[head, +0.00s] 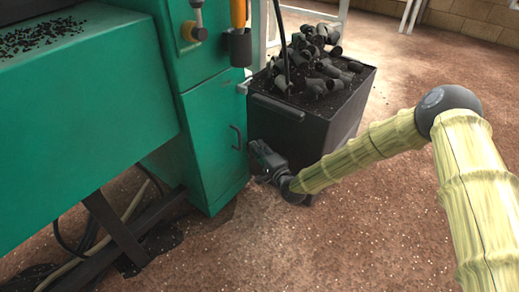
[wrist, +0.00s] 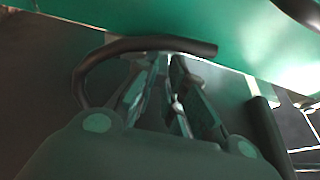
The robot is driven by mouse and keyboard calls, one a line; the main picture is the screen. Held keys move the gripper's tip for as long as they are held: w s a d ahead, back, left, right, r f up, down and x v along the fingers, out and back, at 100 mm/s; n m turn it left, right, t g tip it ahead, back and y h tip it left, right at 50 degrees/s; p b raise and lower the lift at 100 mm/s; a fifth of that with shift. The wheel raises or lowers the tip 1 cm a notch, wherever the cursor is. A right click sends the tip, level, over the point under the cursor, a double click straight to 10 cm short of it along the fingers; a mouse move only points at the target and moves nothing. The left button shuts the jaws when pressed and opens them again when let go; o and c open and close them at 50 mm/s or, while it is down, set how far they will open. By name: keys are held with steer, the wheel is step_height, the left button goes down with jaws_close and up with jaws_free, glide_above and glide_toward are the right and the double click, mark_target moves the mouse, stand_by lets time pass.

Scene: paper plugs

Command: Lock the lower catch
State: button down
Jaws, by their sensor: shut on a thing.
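The green cabinet door (head: 215,125) is closed or nearly so, with an upper catch (head: 243,87) on its right edge. My gripper (head: 256,151) is low at the door's right edge, between the cabinet and the dark bin. In the wrist view my gripper (wrist: 168,62) has its two fingers close together, pointing at the green surface. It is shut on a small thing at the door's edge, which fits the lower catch. The fingers hide most of the catch, so its exact position cannot be told.
A dark bin (head: 325,125) full of black plugs stands close beside my gripper. Brown floor (head: 330,245) in front is clear.

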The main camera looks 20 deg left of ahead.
steer(key=shift+s, duration=0.1)
steer(key=s+n+y, duration=0.1)
steer(key=n, duration=0.2)
steer(key=s+f+n+y+p, duration=0.1)
steer(key=n, duration=0.1)
steer(key=s+a+f+n+y+p, duration=0.1)
steer(key=n, duration=0.2)
steer(key=shift+a+n+t, duration=0.1)
steer(key=shift+n+t, duration=0.2)
steer(key=n+y, duration=0.1)
steer(key=n, duration=0.1)
steer(key=f+n+g+y, duration=0.1)
steer(key=n, duration=0.1)
steer(key=s+f+n+y, duration=0.1)
steer(key=n, duration=0.2)
steer(key=shift+s+a+f+g, duration=0.1)
steer(key=shift+a+f+g, duration=0.1)
steer(key=shift+g, duration=0.2)
steer(key=shift+f+n+g+y, duration=0.35)
steer(key=shift+n+g, duration=0.15)
steer(key=shift+n, duration=0.6)
steer(key=shift+f+n+g+y, duration=0.3)
steer(key=shift+n+g, duration=0.2)
steer(key=shift+n, duration=0.6)
steer(key=shift+f+n+g+y, duration=0.3)
steer(key=shift+n+g, duration=0.2)
steer(key=shift+n, duration=0.6)
steer(key=shift+f+g, duration=0.1)
steer(key=shift+g, duration=0.2)
